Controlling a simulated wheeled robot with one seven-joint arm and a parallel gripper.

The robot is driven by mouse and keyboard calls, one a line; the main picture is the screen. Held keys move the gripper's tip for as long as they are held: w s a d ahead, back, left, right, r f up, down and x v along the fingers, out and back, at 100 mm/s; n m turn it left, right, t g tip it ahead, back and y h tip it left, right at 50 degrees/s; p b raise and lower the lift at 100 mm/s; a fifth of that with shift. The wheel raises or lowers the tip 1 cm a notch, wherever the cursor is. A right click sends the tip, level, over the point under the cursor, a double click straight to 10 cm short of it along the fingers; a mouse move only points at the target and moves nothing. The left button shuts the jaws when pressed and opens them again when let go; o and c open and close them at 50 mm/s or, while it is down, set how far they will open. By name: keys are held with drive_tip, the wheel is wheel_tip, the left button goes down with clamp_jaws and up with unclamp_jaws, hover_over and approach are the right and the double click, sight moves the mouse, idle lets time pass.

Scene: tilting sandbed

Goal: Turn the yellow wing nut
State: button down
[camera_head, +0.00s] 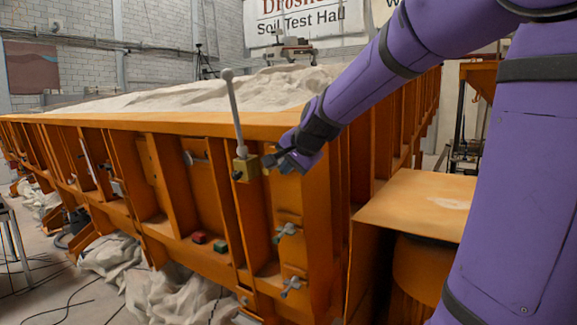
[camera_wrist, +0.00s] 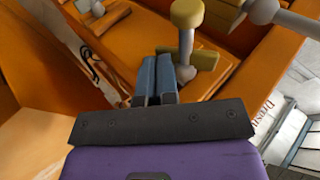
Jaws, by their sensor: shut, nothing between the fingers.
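In the wrist view, a dull yellow, bar-shaped piece (camera_wrist: 204,58), which looks like the wing nut, sits behind a grey stem with a rounded yellowish knob (camera_wrist: 187,13) at its end. My gripper (camera_wrist: 155,62) is shut and empty, its two blue-grey fingers side by side just left of the stem. Whether they touch the stem or the yellow piece I cannot tell. In the head view, my gripper (camera_head: 273,160) is at the orange bed wall, right of a brass-yellow block (camera_head: 245,168) with an upright grey lever. The wing nut cannot be made out there.
The orange sandbed (camera_head: 170,122) has upright ribs along its wall. Grey cross-shaped handles (camera_head: 287,231) sit below my gripper. A red button (camera_head: 199,237) and a green button (camera_head: 220,246) are lower left. An orange ledge (camera_head: 420,202) juts out at right.

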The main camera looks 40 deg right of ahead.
drive_tip(key=shift+w+d+f, duration=0.1)
drive_tip(key=shift+w+f, duration=0.15)
drive_tip(key=shift+f, duration=0.6)
idle(0.4)
drive_tip(key=shift+r, duration=0.1)
idle(1.1)
